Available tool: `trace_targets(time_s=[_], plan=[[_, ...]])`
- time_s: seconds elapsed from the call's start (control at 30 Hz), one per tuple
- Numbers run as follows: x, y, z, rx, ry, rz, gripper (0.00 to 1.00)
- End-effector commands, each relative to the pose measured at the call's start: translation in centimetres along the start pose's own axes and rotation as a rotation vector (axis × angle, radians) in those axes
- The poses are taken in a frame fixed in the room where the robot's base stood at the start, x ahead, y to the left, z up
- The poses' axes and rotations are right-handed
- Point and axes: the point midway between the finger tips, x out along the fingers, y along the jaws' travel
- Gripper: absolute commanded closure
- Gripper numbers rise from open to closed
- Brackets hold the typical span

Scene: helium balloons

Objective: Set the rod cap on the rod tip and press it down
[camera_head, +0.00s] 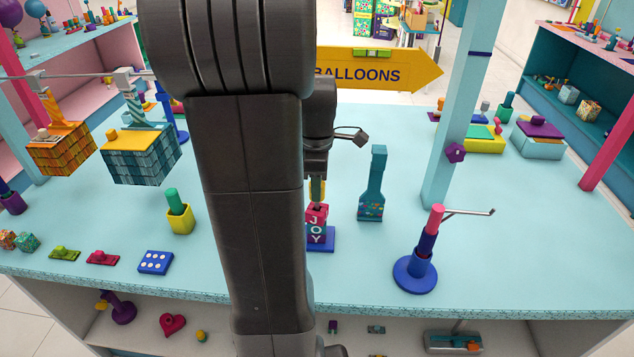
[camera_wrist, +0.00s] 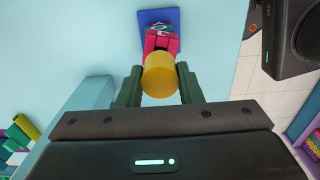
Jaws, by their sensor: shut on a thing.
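My gripper (camera_wrist: 159,88) is shut on a yellow cylinder, the rod cap (camera_wrist: 159,74), with one green finger on each side. In the head view, my gripper (camera_head: 317,189) points down directly above a stack of letter blocks (camera_head: 317,225) reading J, O, Y from top to bottom. The stack stands upright on a blue base (camera_head: 328,244). In the wrist view, the cap covers part of the reddish top block (camera_wrist: 160,40). The rod tip is hidden behind the cap and fingers, so I cannot tell whether the cap touches it.
A teal bottle-shaped piece (camera_head: 372,185) stands close to the right of the stack. A blue stand with a pink-topped post and side bar (camera_head: 417,262) is further right. A yellow cup with a green peg (camera_head: 179,215) is left of my arm. Tabletop (camera_head: 520,230) at right is clear.

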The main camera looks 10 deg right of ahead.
Motion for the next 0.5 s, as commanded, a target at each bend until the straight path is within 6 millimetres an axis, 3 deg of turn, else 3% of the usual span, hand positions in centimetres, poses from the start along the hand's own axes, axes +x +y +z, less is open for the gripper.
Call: trace_targets(time_s=[0.5], plan=[[1.4, 0.0, 0.0, 0.0, 0.0, 0.0, 0.91]])
